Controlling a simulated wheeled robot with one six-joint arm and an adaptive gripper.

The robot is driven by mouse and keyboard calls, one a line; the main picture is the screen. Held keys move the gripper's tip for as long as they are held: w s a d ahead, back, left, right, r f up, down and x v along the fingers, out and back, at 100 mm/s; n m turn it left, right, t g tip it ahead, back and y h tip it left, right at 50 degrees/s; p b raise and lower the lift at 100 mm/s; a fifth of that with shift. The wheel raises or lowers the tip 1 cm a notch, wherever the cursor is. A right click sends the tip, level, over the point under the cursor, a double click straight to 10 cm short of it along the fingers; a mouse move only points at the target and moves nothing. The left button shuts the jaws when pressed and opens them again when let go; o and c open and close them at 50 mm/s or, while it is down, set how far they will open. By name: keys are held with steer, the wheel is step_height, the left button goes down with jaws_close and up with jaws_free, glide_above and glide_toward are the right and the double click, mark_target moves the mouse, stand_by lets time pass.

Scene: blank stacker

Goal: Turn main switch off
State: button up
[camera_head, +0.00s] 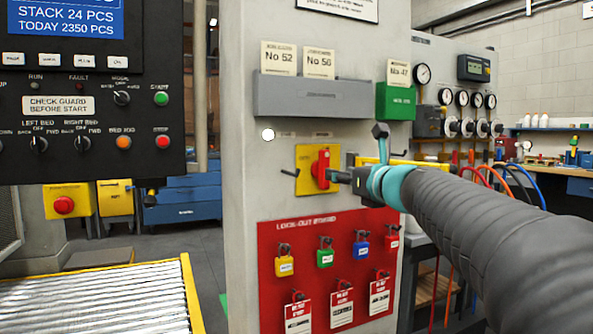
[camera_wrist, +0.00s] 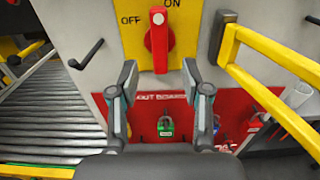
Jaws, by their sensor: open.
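The main switch is a red rotary handle (camera_head: 321,168) on a yellow plate (camera_head: 303,160) on the grey cabinet front. In the wrist view the red handle (camera_wrist: 159,45) stands upright, its white mark at the top by the word ON. OFF is printed to its left on the yellow plate (camera_wrist: 131,38). My gripper (camera_head: 343,176) reaches in from the right. In the wrist view its two fingers (camera_wrist: 160,80) are apart, one to each side and a little below the handle, with nothing between them.
A red lock-out board (camera_head: 330,225) with several coloured padlocks and tags hangs below the switch. A yellow rail (camera_wrist: 275,65) juts out to the right, and a black hook (camera_wrist: 87,55) to the left. A grey holder (camera_head: 312,96) with cards is above. A roller conveyor (camera_head: 95,300) lies left.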

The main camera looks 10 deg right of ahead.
mark_target(323, 169)
steer(key=x, duration=0.7)
steer(key=shift+p, duration=0.3)
steer(key=shift+w, duration=0.1)
jaws_close()
